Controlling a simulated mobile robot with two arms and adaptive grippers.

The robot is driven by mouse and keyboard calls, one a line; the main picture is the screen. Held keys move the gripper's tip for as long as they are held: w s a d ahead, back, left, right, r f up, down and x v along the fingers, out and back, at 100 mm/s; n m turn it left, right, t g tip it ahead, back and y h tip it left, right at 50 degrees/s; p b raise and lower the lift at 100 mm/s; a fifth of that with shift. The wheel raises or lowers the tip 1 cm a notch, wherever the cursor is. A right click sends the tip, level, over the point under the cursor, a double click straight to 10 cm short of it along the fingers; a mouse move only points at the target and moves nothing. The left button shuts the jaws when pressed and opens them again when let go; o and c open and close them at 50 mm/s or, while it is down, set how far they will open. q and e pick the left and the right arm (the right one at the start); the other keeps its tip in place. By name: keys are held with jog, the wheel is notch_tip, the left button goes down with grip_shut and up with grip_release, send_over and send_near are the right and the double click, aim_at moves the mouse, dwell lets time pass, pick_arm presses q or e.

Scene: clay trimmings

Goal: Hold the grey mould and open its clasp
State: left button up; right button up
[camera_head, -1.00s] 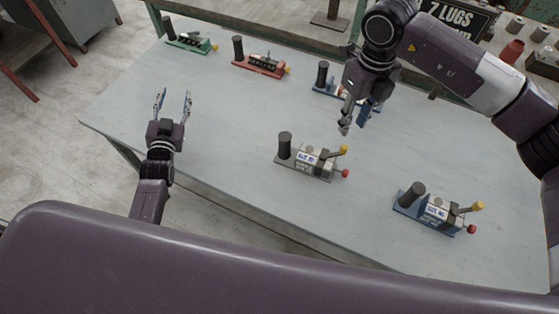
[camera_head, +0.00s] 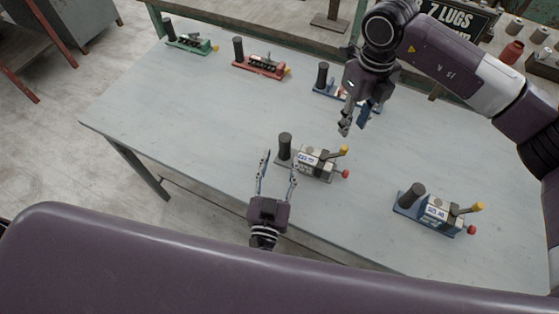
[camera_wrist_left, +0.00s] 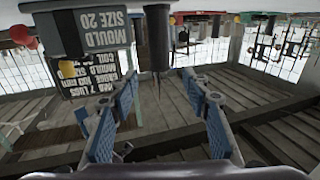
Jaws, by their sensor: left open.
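The grey mould (camera_head: 313,161) sits on a grey base near the table's front middle. It has a black upright handle (camera_head: 285,146) at its left, a yellow-tipped lever (camera_head: 343,150) and a red knob (camera_head: 346,174) at its right. My left gripper (camera_head: 280,166) is open and empty at the table's front edge, its fingers pointing at the handle's side of the mould. In the left wrist view the mould (camera_wrist_left: 95,32) and the dark handle (camera_wrist_left: 157,38) lie beyond the open fingers, apparently not between them. My right gripper (camera_head: 352,127) hangs behind the mould; its finger gap is unclear.
A blue mould (camera_head: 437,212) stands at the front right. Green (camera_head: 190,43), red (camera_head: 262,66) and another blue mould (camera_head: 325,90) line the back, the last partly behind my right arm. The table's left (camera_head: 150,110) is clear.

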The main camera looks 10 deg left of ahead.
aim_at(284, 144)
pick_arm(q)
jog(key=w, duration=0.7)
jog(key=shift+w, duration=0.25)
jog(key=shift+c, duration=0.6)
grip_shut()
pick_arm(e)
jog(key=shift+o, duration=0.6)
notch_tip(284, 144, down, 10)
jog(key=n, duration=1.1)
jog(key=shift+f+n, duration=0.15)
jog(key=shift+n, duration=0.25)
